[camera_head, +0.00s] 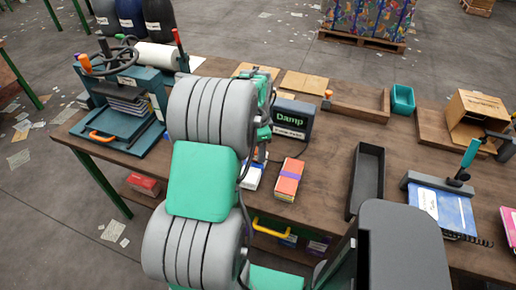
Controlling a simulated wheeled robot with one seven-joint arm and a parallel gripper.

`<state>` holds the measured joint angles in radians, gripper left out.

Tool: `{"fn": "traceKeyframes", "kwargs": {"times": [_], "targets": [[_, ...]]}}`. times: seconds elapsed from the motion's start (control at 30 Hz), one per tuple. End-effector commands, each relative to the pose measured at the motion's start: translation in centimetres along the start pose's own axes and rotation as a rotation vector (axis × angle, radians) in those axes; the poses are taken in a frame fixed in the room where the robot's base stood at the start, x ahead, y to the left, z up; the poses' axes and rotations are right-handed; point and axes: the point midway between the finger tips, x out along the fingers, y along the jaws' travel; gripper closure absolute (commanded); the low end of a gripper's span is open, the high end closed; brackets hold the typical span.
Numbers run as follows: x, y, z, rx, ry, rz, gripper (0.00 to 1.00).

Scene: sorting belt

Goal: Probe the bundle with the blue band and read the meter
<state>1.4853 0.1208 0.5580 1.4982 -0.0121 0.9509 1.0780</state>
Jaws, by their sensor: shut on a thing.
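The meter (293,117) is a dark box on the bench with a lit green display that reads "Damp". A dark cable curves from it towards my gripper. My gripper (261,151) is mostly hidden behind my own wrist; it is low over a bundle and shut on what looks like the meter's probe, with a bit of orange showing. The white and blue bundle (253,178) lies just below it, partly covered by my arm; its band and the probe tip's contact cannot be made out. An orange bundle with a purple band (288,180) lies to its right, apart from it.
A teal press (118,125) stands at the left of the bench. A dark empty tray (367,180) and a blue book under a clamp (442,208) are at the right. A teal bin (402,99), a wooden tray (358,106) and an open carton (477,115) stand behind.

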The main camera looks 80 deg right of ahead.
Motion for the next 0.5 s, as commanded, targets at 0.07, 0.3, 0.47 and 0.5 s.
{"fn": "traceKeyframes", "kwargs": {"times": [0.07,0.3,0.47,0.5], "targets": [[0.1,0.1,0.0,0.0,-0.001,0.002,0.94],[0.1,0.1,0.0,0.0,-0.001,0.002,0.94],[-1.1,0.0,0.0,0.0,-0.001,0.001,0.94],[-1.6,0.0,0.0,0.0,0.0,0.001,0.94]]}}
